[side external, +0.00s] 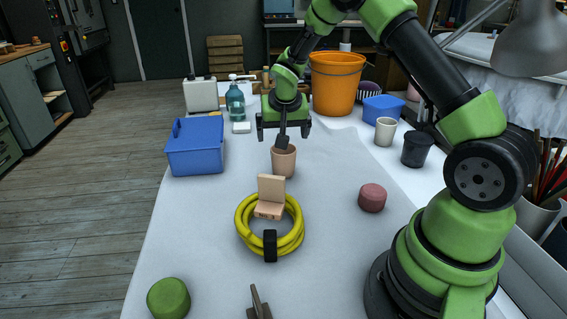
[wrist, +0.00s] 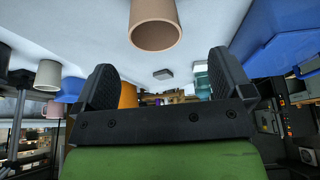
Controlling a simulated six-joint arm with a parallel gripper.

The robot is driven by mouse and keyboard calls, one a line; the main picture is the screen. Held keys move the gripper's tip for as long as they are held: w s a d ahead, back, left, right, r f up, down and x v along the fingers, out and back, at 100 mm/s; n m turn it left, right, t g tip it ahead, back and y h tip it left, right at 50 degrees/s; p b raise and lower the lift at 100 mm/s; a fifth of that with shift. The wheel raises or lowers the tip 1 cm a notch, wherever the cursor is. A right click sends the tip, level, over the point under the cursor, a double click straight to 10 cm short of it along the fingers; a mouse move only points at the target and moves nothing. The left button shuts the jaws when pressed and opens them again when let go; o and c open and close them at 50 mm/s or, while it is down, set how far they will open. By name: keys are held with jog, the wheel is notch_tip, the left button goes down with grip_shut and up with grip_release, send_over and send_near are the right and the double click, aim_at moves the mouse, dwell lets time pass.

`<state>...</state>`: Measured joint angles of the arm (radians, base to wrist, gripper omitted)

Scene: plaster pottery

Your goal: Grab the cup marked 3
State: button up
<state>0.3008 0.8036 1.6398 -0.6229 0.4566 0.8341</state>
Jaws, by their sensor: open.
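A tan cup (side external: 284,162) stands upright on the white-covered table in the side view, just below my gripper (side external: 283,130). In the wrist view the tan cup (wrist: 155,28) shows at the top, centred ahead of my gripper (wrist: 162,66), with its round rim facing the camera. My jaws are spread wide and empty. A dark finger part overlaps the cup's rim in the side view; contact cannot be told. A white cup (side external: 386,132) and a dark grey cup (side external: 417,149) stand to the right. No number is legible on any cup.
A coiled yellow hose (side external: 243,222) with a wooden phone-stand-like block (side external: 271,189) lies in front of the tan cup. A blue box (side external: 195,148) is left, an orange bucket (side external: 337,83) behind.

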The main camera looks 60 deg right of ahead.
aim_at(283, 161)
jog(key=x, duration=0.9)
jog(key=shift+s+d+f, duration=0.15)
jog(key=shift+d+f, duration=0.1)
jog(key=shift+d, duration=0.05)
jog(key=c, duration=1.1)
